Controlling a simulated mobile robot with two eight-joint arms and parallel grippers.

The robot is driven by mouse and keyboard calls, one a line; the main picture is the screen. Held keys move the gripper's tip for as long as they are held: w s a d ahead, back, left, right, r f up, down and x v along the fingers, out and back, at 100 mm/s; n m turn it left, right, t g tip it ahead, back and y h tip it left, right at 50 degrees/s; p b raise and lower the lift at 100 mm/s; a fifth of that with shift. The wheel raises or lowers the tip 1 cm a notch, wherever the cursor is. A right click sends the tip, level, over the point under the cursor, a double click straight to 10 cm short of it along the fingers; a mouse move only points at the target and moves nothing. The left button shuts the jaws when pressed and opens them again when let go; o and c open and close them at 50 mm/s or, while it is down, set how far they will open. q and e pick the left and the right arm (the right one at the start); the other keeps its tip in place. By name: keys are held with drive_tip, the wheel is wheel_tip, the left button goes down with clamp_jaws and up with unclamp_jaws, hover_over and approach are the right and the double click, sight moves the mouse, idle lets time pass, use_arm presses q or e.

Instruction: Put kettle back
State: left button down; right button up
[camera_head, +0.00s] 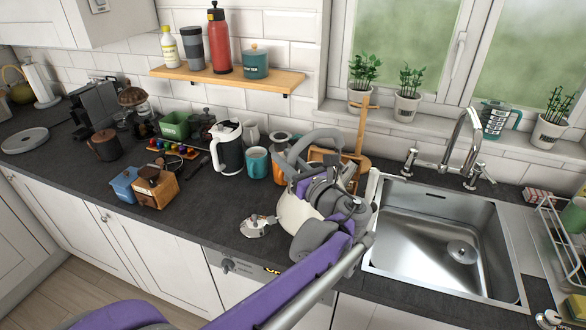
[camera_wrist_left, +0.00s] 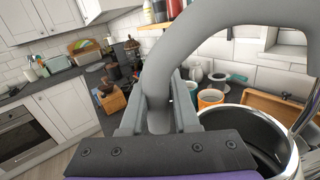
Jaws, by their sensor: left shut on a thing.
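The kettle (camera_head: 296,218) has a cream body and a thick grey handle (camera_head: 318,137). It is over the dark worktop just left of the sink; I cannot tell whether its base touches the worktop. My left gripper (camera_head: 304,178) is shut on the handle, and my arm hides much of the kettle's right side. In the left wrist view the handle (camera_wrist_left: 215,22) arches up from between the jaws (camera_wrist_left: 160,105). The kettle's open metal rim (camera_wrist_left: 285,125) and dark inside show at lower right. My right gripper is not in view.
A white and black jug (camera_head: 228,150), a teal mug (camera_head: 257,162) and an orange container (camera_head: 279,170) stand behind. A flat grey disc (camera_head: 25,141) lies far left. The sink (camera_head: 430,240) is at right. A small silver item (camera_head: 256,227) lies near the front edge.

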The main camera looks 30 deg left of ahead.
use_arm(q)
wheel_tip(320, 180, down, 2)
drive_tip(key=shift+f, duration=2)
drive_tip(key=c, duration=1.1)
unclamp_jaws()
drive_tip(key=shift+f+b, duration=0.15)
drive_tip(key=shift+b, duration=0.15)
drive_tip(key=o, duration=0.4)
drive_tip(key=shift+o, duration=0.2)
